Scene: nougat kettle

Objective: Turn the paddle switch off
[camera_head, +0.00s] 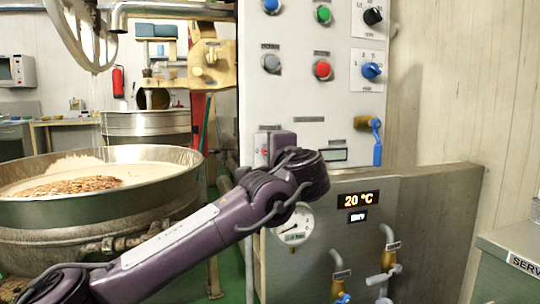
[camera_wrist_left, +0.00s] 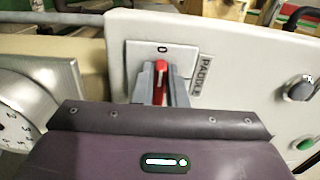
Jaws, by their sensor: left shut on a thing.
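The paddle switch (camera_wrist_left: 161,66) is a small red lever on a pale plate marked 0, with a PADDLE label beside it, in the left wrist view. My left gripper (camera_wrist_left: 160,82) is shut on this red lever, its grey fingers on either side. In the head view the switch plate (camera_head: 261,143) shows only partly at the lower left of the white control panel (camera_head: 300,95). My purple left arm crosses in front there and hides the fingertips. My right gripper is in neither view.
Buttons and knobs, such as a red button (camera_head: 323,69) and a blue knob (camera_head: 371,71), sit above. A blue-handled valve (camera_head: 376,140) is to the right. A dial gauge (camera_head: 293,226) and temperature display (camera_head: 358,199) are below. A large kettle (camera_head: 95,215) stands at left.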

